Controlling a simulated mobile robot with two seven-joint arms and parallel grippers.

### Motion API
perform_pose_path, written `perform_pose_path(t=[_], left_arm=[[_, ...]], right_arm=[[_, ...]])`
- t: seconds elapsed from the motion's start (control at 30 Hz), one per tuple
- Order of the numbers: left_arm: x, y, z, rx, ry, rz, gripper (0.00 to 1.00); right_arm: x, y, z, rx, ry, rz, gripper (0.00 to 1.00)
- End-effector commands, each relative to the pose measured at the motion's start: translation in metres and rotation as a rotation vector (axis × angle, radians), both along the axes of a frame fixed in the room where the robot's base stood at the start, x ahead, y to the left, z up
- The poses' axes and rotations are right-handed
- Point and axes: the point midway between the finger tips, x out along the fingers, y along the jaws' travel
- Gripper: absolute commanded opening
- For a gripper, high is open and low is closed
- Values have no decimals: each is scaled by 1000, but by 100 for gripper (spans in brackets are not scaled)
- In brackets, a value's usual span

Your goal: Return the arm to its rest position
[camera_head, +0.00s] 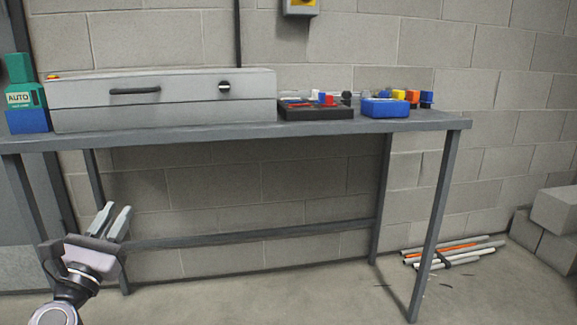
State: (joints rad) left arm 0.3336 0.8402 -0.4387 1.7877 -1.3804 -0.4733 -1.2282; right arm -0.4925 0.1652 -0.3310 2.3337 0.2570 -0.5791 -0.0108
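My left gripper (112,219) shows at the lower left, with its arm coming up from the bottom edge. Its two grey fingers point up, with a narrow gap between them and nothing held there. In the picture it lies below the tabletop, in front of the left part of the grey table (340,128). I cannot tell its exact distance from the table. My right gripper is not in view.
On the table are a grey case (190,105), a black tray (318,113) with small parts, a blue bin (385,108) and a green box (18,97). Pipes (455,252) lie on the floor at right, near grey blocks (556,212).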

Motion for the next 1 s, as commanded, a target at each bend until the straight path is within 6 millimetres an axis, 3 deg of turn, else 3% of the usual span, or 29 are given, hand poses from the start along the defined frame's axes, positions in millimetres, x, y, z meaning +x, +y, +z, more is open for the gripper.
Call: perform_pose_path(t=[0.03,0.1,0.27,0.4,0.6,0.77,0.8,0.93,1.0], left_arm=[[-7,-15,-25,-188,69,-67,24],[-16,-32,-54,-452,159,-144,24],[-46,-73,-115,-1064,355,-268,24],[-81,-112,-158,-1613,509,-318,24],[-139,-169,-197,-2409,670,-285,24],[-185,-209,-204,-3013,726,-173,24],[-195,-218,-203,2961,-683,126,24],[-225,-242,-192,2567,-501,-12,24],[-223,-237,-173,2595,-489,-23,24]], right_arm=[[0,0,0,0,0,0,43],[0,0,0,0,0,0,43],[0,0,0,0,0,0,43],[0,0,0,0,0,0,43],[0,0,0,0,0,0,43],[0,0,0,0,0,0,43],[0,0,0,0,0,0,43],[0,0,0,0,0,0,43],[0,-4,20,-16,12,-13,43]])
